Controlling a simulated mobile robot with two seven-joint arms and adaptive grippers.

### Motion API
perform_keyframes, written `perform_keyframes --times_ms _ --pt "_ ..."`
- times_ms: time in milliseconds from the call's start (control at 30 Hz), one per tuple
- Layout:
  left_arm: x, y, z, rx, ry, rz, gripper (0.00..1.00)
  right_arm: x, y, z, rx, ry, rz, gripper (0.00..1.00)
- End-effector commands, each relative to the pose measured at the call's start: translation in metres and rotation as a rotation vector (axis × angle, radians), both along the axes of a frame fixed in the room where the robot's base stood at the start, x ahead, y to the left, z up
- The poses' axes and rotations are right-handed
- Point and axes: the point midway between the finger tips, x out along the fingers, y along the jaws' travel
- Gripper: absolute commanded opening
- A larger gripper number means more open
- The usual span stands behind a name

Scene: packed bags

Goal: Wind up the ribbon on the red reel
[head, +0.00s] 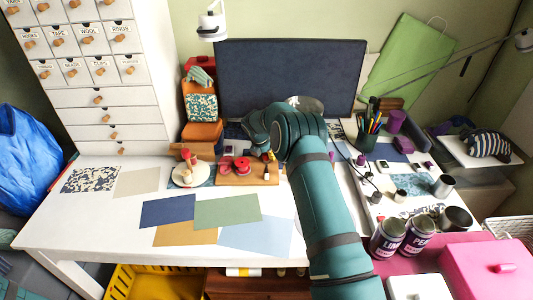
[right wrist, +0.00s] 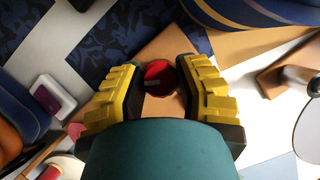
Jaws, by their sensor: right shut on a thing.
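The red reel (head: 238,168) sits on a tan wooden board (head: 262,180) in the middle of the white desk. My right arm reaches over the desk, and my right gripper (head: 267,158) is low at the right end of the board. In the right wrist view my right gripper (right wrist: 161,90) is shut on a round red knob (right wrist: 160,77) with a pale mark, held between its yellow pads. I cannot tell how this knob joins the reel. The ribbon is not clearly visible. My left gripper is not in view.
A round cream stand (head: 187,181) with wooden and red parts is left of the board. Flat coloured sheets (head: 228,211) lie in front. A dark monitor (head: 290,78) stands behind. A pen cup (head: 367,137) and metal cans (head: 388,238) stand to the right of my arm.

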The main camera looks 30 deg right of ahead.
Motion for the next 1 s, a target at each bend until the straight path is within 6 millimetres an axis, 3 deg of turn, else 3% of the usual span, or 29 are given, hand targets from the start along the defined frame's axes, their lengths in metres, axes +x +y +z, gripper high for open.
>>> perform_keyframes --times_ms 700,1000 --pt "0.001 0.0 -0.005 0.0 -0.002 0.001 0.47 0.0 -0.001 -0.002 -0.002 0.0 -0.511 0.0" --pt "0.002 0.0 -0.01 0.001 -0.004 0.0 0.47 -0.001 -0.001 -0.002 -0.002 0.002 -0.636 0.0"
